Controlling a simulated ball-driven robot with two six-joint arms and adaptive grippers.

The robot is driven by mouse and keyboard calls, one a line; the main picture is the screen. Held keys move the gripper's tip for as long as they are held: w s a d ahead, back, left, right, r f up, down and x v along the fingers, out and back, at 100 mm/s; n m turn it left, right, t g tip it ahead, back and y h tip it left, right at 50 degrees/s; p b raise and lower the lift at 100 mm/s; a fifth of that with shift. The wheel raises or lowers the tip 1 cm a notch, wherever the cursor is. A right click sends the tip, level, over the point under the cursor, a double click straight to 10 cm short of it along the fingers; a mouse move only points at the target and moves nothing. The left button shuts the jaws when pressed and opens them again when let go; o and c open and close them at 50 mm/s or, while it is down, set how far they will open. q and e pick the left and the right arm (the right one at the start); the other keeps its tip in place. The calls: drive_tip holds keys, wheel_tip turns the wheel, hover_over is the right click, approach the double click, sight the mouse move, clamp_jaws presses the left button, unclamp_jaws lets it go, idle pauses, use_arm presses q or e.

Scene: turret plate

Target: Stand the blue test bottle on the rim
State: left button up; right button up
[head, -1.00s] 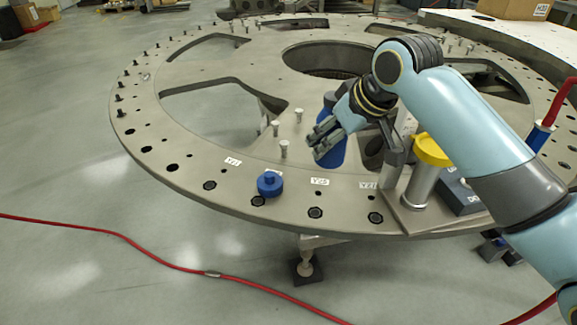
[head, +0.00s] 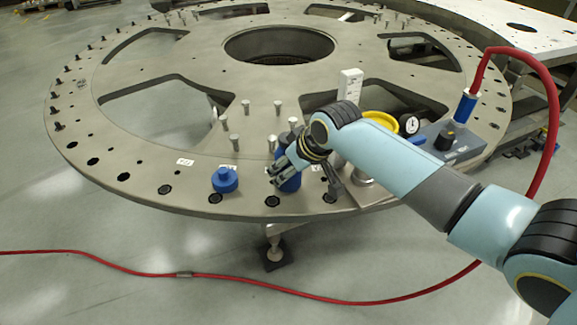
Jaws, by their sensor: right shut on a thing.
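The blue test bottle (head: 290,184) is upright at the near rim of the big grey turret plate (head: 190,140). My left gripper is not in view.
A blue knobbed plug (head: 224,180) sits on the rim left of the bottle. Several metal pins (head: 234,141) stand behind. Right are a yellow ring (head: 380,121), a gauge (head: 410,124) and a grey box (head: 455,145) with a red hose (head: 548,110).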

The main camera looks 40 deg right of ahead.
drive_tip(key=shift+r, duration=0.1)
drive_tip(key=o, duration=1.7)
drive_tip(key=shift+c, duration=0.2)
drive_tip(key=shift+s+r, duration=0.15)
drive_tip(key=shift+r, duration=0.1)
drive_tip(key=v, duration=1.1)
drive_tip(key=shift+r+p, duration=0.2)
drive_tip(key=shift+p, duration=0.1)
drive_tip(key=shift+s, duration=0.1)
